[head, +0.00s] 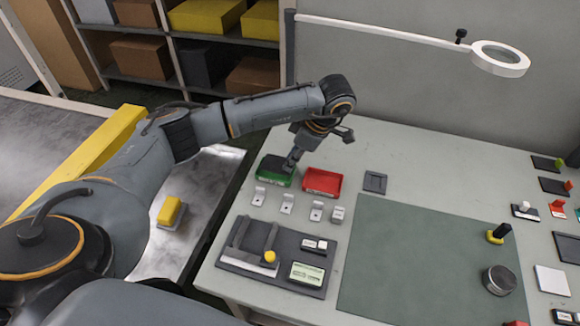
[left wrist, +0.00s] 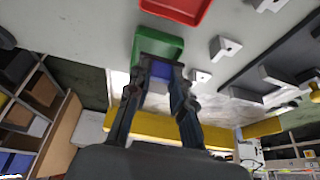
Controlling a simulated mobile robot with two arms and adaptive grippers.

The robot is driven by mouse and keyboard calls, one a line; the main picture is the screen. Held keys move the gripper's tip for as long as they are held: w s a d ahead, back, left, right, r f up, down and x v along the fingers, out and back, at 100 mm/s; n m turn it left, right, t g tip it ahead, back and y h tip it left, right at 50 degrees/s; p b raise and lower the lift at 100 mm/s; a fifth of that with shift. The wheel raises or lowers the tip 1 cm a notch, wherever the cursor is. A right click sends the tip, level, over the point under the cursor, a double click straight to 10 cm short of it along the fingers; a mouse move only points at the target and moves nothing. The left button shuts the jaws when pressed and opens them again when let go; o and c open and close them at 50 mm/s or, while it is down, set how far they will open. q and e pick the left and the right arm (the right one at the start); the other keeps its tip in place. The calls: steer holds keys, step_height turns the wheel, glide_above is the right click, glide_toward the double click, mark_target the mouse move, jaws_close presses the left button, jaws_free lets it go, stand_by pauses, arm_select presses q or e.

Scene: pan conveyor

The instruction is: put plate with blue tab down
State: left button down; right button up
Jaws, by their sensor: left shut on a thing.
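The plate with blue tab is at my left gripper (head: 291,163), which is shut on its blue tab (left wrist: 161,71). In the left wrist view the tab shows between the two fingers (left wrist: 160,84). The dark plate (head: 274,163) appears at the green tray (head: 276,181) in the head view; the gripper partly covers it, and I cannot tell whether it touches the tray. The green tray also shows beyond the fingertips in the left wrist view (left wrist: 172,46). My right gripper is not in view.
A red tray (head: 322,181) stands just right of the green one. Several small grey brackets (head: 287,203) line up in front. A dark fixture board (head: 315,262) and a green mat (head: 420,260) lie nearer. Tabbed plates (head: 553,186) lie at the right.

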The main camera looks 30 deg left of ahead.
mark_target(278, 161)
arm_select(q)
steer(key=shift+w+a+f, duration=0.1)
steer(key=shift+a+f, duration=0.05)
steer(key=shift+a, duration=0.1)
steer(key=f, duration=0.1)
steer(key=f+p, duration=0.1)
steer(key=f, duration=0.1)
steer(key=shift+w+a, duration=0.1)
steer(key=shift+a, duration=0.2)
steer(key=shift+f, duration=0.45)
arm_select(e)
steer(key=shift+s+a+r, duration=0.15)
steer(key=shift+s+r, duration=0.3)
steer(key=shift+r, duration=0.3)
arm_select(q)
steer(key=shift+f, duration=0.15)
steer(key=c, duration=1.5)
jaws_free()
steer(key=shift+o, duration=0.2)
